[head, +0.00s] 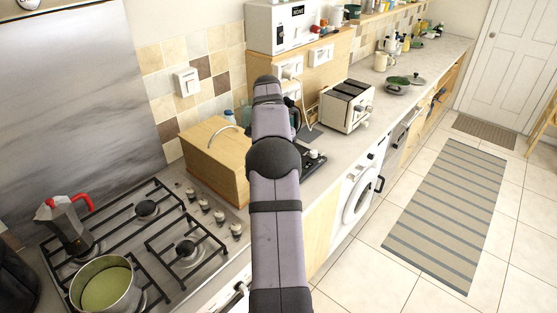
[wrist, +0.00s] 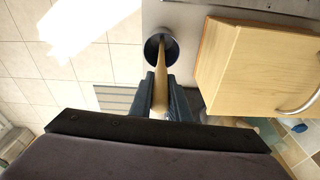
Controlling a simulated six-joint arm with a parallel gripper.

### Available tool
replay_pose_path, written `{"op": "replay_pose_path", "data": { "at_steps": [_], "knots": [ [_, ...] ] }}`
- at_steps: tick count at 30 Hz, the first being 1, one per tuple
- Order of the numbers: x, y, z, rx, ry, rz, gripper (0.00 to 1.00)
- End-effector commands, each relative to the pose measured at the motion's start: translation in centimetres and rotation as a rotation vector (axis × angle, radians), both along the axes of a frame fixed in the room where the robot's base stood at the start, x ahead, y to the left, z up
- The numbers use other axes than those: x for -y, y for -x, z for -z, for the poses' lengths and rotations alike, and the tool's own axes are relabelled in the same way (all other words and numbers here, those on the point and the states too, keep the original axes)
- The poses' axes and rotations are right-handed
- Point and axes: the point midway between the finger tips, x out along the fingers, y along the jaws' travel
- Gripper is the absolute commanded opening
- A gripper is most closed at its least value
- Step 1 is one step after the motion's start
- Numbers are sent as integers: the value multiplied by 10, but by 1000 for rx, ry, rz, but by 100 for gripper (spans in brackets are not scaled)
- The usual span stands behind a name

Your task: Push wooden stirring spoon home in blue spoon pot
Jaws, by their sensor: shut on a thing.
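In the wrist view my gripper (wrist: 161,92) is shut on the wooden spoon (wrist: 160,68), with a dark finger on each side of its handle. The spoon's far end reaches into the mouth of a round pot (wrist: 150,46). The pot looks dark inside with a greyish rim, and its blue colour does not show clearly. How deep the spoon sits cannot be told. In the head view my own arm hides the gripper, spoon and pot.
A wooden box (head: 210,160) with a metal handle stands close to my arm, and shows right of the pot in the wrist view (wrist: 250,70). The hob (head: 165,240) carries a moka pot (head: 66,226) and a saucepan (head: 104,288). A toaster (head: 347,106) stands farther along the counter.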

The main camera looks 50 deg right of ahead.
Motion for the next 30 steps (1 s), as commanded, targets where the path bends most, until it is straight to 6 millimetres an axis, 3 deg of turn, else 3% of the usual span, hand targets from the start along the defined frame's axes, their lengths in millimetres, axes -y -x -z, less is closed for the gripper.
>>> {"op": "replay_pose_path", "data": {
  "at_steps": [30],
  "knots": [
    [0,0,24,0,0,0,0]
  ]
}}
